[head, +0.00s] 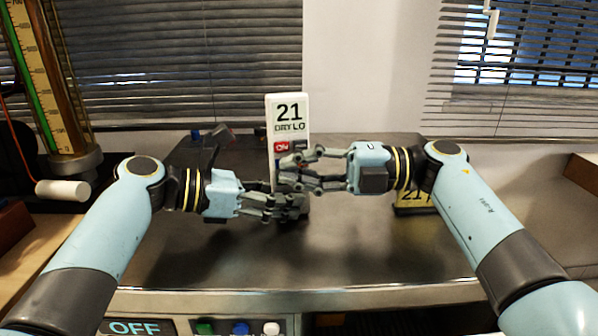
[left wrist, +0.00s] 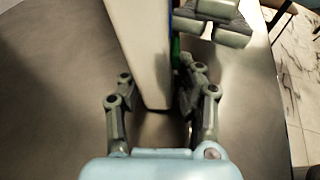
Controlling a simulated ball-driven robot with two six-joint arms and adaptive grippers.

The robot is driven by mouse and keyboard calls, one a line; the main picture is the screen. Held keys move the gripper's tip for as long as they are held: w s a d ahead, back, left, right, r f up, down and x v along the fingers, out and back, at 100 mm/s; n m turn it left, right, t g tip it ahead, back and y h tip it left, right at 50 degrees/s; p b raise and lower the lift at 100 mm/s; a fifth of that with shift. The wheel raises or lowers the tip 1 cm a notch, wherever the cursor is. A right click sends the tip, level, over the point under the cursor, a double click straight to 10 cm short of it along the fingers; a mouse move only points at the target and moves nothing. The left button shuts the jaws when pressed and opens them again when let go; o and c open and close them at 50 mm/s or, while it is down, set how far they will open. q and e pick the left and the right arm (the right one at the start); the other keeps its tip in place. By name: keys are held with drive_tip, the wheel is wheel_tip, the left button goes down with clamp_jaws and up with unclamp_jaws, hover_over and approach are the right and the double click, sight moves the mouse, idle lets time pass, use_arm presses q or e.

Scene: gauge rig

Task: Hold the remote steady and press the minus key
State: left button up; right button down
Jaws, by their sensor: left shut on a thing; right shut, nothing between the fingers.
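The remote (head: 287,113) is a tall white slab standing upright at the middle of the table, its display reading 21, DRY and LO. A red ON key and part of a blue key show below the display; the lower keys, the minus key among them, are hidden behind my grippers. My left gripper (head: 291,207) is shut on the remote's lower part. In the left wrist view the remote (left wrist: 143,50) stands between the fingers of my left gripper (left wrist: 155,98). My right gripper (head: 287,170) is shut and empty, fingertips in front of the key area; contact cannot be told.
A yellow display stand (head: 414,209) is partly hidden behind my right arm. A tall gauge with a green column (head: 38,90) and a white handle (head: 62,190) stands at left. Green, blue and white buttons (head: 240,328) line the front panel. The table's front middle is clear.

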use_arm(q)
drive_tip(key=shift+s+d, duration=0.1)
drive_tip(key=shift+c, duration=0.4)
use_arm(e)
drive_tip(key=s+d, duration=0.4)
drive_tip(key=d, duration=0.7)
drive_tip(key=shift+s, duration=0.25)
drive_tip(key=shift+a+r, duration=0.1)
use_arm(q)
drive_tip(key=o, duration=0.9)
drive_tip(key=shift+o, duration=0.2)
